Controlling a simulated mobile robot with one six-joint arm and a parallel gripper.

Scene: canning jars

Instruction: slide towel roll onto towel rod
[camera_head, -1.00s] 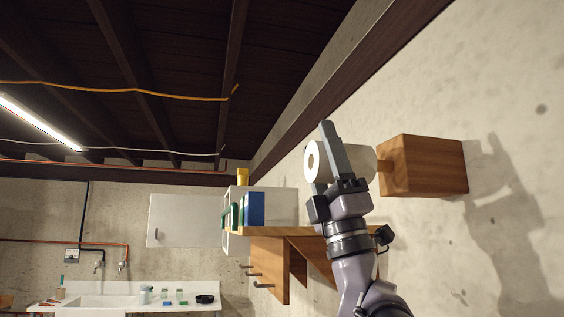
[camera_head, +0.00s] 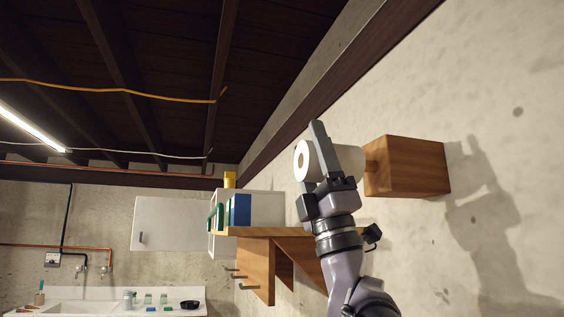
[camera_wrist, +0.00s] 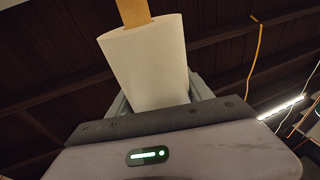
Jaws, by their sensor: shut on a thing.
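The white towel roll (camera_head: 303,161) lies on its side, with the round hole in its left end facing the head view. My gripper (camera_head: 318,155) is shut around the roll, one finger up across its near side. How far the rod reaches inside is hidden.
A wooden shelf (camera_head: 262,232) on brackets sits below left of the roll, holding blue (camera_head: 240,210) and green items. Hooks stick out beneath it. The concrete wall (camera_head: 500,120) is close on the right. A sink counter (camera_head: 100,300) stands far left.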

